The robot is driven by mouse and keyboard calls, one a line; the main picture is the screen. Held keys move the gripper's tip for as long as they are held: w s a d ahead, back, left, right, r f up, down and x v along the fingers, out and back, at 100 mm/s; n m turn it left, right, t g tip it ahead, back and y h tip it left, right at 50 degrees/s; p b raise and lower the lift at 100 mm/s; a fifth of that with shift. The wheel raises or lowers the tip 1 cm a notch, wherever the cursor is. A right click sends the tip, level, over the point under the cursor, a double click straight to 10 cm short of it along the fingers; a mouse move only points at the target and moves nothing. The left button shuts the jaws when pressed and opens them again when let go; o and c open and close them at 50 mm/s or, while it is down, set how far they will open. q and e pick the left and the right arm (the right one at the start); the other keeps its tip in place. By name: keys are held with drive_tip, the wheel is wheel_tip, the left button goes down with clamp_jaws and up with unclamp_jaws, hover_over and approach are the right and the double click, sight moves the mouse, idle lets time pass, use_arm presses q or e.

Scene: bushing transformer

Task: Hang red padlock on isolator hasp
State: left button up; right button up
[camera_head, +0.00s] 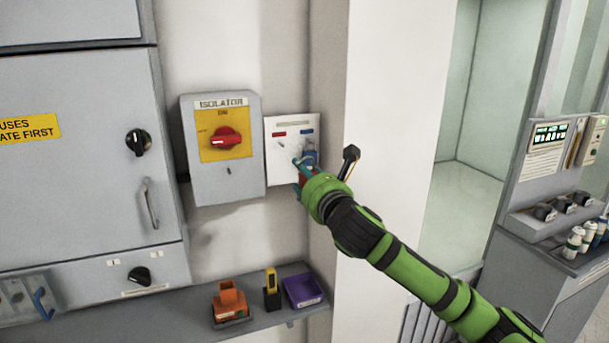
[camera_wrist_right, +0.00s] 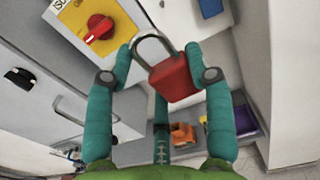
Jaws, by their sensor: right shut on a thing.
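The grey isolator box (camera_head: 222,179) is on the wall, with a red rotary handle (camera_head: 226,138) on a yellow plate. A small dark fitting (camera_head: 229,171) below the plate may be the hasp; it is too small to tell. My right gripper (camera_head: 303,168) is in front of the white padlock board, right of the isolator. In the right wrist view my right gripper (camera_wrist_right: 158,58) is shut on the red padlock (camera_wrist_right: 174,80), its shackle pointing up and appearing closed. The red padlock is mostly hidden by the gripper in the head view. My left gripper is out of view.
Below, a shelf (camera_head: 255,328) carries an orange item (camera_head: 230,302), a yellow-black device (camera_head: 272,289) and a purple bin (camera_head: 304,290). A grey cabinet (camera_head: 75,180) stands left.

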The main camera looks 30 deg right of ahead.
drive_tip(key=shift+v, duration=2.65)
drive_tip(key=shift+r, duration=0.1)
